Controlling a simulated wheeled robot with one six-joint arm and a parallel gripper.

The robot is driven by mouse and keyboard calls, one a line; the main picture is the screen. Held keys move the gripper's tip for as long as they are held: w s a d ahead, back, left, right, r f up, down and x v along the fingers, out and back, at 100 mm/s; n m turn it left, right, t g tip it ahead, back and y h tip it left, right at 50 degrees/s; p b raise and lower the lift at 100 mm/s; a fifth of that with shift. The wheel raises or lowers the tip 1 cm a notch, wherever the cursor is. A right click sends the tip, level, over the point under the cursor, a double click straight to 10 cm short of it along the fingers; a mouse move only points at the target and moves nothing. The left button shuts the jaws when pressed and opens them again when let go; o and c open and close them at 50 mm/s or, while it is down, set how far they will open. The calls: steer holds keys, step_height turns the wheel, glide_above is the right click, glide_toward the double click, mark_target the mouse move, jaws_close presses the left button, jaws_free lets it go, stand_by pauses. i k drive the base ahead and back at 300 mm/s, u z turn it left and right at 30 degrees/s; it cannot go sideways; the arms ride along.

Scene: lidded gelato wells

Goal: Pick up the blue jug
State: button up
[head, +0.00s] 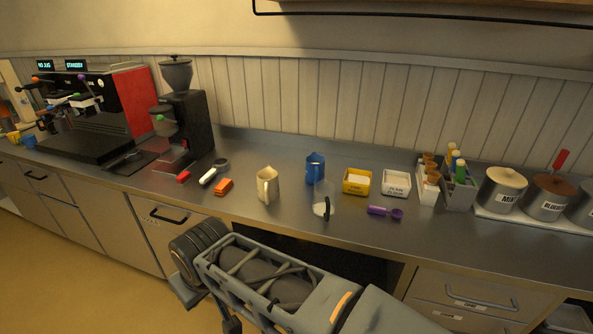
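The blue jug (315,168) stands upright on the steel counter, near the middle and toward the back wall. A clear glass vessel with a dark handle (324,201) stands just in front of it and may overlap its lower part. A cream jug (268,185) stands to its left. My arm crosses the bottom of the head view, in front of the counter and below the blue jug. My gripper's fingertips cannot be made out, so whether it is open or shut does not show.
A yellow box (357,182) and a white labelled tub (396,184) stand right of the jug. A purple scoop (385,212) lies in front. An orange block (224,187) and a grinder (184,120) are left. Lidded wells (501,190) are far right.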

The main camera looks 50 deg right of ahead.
mark_target(314, 162)
steer(key=z, duration=0.55)
steer(key=i, duration=0.95)
steer(key=z, duration=0.9)
